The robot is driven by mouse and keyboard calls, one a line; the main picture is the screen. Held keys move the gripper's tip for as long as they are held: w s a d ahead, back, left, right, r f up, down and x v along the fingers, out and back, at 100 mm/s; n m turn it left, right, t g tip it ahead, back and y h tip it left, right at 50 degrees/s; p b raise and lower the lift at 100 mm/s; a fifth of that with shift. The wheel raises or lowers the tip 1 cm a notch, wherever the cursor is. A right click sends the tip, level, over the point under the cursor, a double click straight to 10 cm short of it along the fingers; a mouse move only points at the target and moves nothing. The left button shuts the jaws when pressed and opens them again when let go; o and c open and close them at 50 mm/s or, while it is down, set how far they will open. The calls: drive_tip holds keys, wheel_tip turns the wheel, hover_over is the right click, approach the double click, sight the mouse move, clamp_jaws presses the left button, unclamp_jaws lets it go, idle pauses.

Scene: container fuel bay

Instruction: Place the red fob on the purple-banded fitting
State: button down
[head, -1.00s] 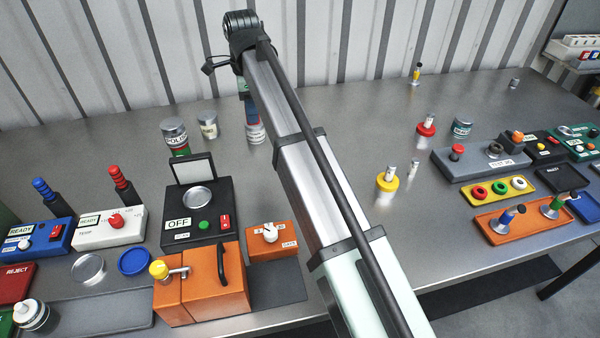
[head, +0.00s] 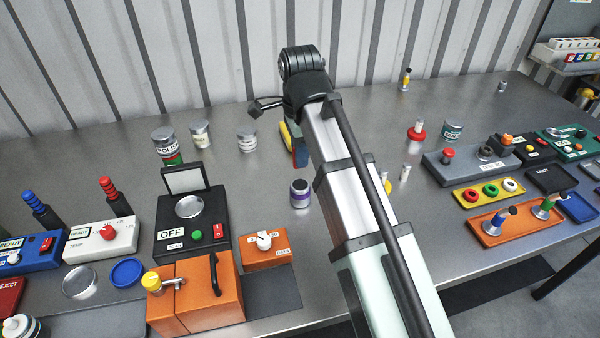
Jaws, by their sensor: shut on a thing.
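A short dark cylinder with a purple band (head: 300,194) stands upright on the bench, left of my arm; it is the one clearly purple-banded thing in view, and nothing shows on its top. My gripper (head: 297,148) hangs beyond my arm, behind this cylinder in the picture, and is mostly hidden. Blue, yellow and narrow red parts show there. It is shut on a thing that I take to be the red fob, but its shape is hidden. How high it hangs above the bench is hard to tell.
Cans (head: 201,134) stand at the back left. A black OFF device (head: 170,232) and an orange box (head: 195,295) stand at the front left. A red-based post (head: 416,131), a yellow tray (head: 463,200) and an orange tray (head: 487,238) are to the right.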

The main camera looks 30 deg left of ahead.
drive_tip(key=shift+f, duration=2.7)
drive_tip(key=shift+f, duration=0.1)
drive_tip(key=c, duration=1)
unclamp_jaws()
drive_tip(key=shift+r, duration=3.9)
